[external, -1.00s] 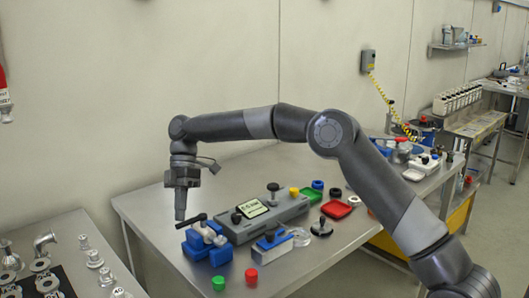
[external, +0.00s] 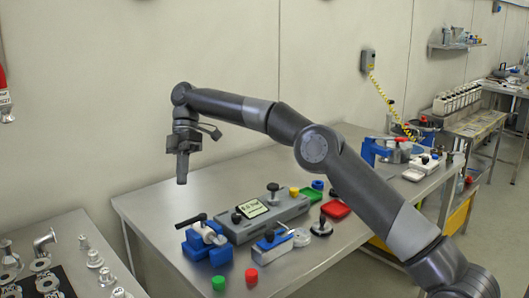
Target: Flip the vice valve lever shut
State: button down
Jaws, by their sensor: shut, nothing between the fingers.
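The blue vice (external: 195,247) stands at the front left of the steel table, holding a light metal valve body (external: 211,236). A black lever (external: 190,221) sticks out from the valve toward the left, roughly level. My gripper (external: 182,182) points straight down, shut and empty, above the table. In the picture it is above and slightly left of the lever, apart from it. The fine details of the valve are too small to tell.
A grey device with a display (external: 251,208) stands right of the vice. A blue and white block (external: 272,242), a green cap (external: 219,283) and a red cap (external: 251,277) lie near the front edge.

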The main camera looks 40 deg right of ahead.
jog(key=shift+v, duration=0.8)
jog(key=shift+r, duration=0.1)
jog(key=s+d+r+m+t+h, duration=0.2)
jog(key=s+d+r+m+t, duration=0.15)
jog(key=s+r, duration=0.4)
jog(key=s+d+r+m+t+h, duration=0.15)
jog(key=s+r+m, duration=0.3)
jog(key=s, duration=0.55)
jog(key=s+d+f+m+t, duration=0.1)
jog(key=s+d+f+m, duration=0.2)
jog(key=s, duration=0.5)
jog(key=s+d+f+m+t+h, duration=0.1)
jog(key=s+d+f+m+t, duration=0.1)
jog(key=s+d+f, duration=0.3)
jog(key=s+d+f+m+t, duration=0.2)
jog(key=s+d+m, duration=0.3)
jog(key=s, duration=0.7)
jog(key=shift+s+d+f, duration=0.35)
jog(key=shift+d+f, duration=0.55)
jog(key=shift+d, duration=0.15)
